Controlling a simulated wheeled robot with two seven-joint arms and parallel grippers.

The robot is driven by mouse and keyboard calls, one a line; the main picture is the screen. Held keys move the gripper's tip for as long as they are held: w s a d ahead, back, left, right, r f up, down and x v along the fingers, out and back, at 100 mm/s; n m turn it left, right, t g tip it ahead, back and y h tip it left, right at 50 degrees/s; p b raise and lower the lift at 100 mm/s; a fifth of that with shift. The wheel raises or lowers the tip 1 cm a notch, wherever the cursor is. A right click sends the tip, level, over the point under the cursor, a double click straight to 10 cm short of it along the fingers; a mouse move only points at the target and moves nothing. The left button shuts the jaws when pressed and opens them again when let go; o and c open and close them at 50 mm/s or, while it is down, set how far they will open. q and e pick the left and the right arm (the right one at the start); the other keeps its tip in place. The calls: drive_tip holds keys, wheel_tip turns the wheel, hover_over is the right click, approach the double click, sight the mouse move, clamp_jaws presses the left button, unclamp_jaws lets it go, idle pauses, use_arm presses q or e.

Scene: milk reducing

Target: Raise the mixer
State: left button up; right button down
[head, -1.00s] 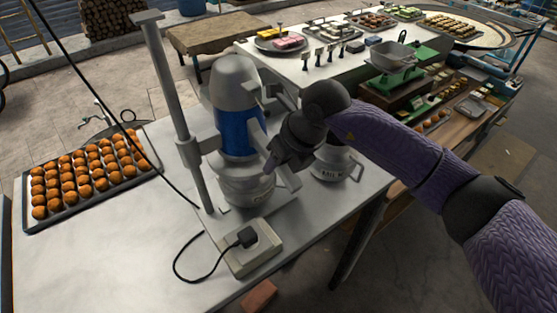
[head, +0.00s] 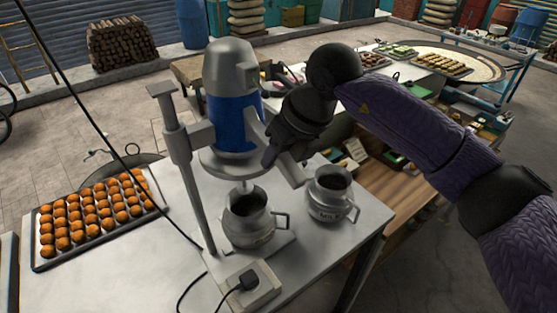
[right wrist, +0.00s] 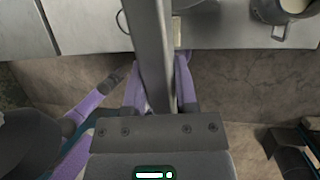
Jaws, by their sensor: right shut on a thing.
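The mixer (head: 232,110) has a grey top and a blue body and sits on an upright grey post (head: 188,170). Its round lower plate is above a metal pot (head: 250,232), with a gap between them. A thin shaft reaches from the plate down toward the pot's mouth. My right gripper (head: 282,155) is at the mixer's right side. In the right wrist view its purple fingers (right wrist: 162,88) are shut on a long grey bar (right wrist: 150,40), the mixer's handle. My left gripper is not in view.
A second metal pot (head: 330,196) with a handle stands to the right on the table (head: 110,285). A tray of orange-brown buns (head: 95,217) lies at the left. A box with a black plug (head: 246,290) and cable is at the front. The table's right edge is near.

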drive_tip(key=shift+c, duration=2)
unclamp_jaws()
drive_tip(key=b+v, duration=0.3)
drive_tip(key=v, duration=0.7)
drive_tip(key=shift+f, duration=0.1)
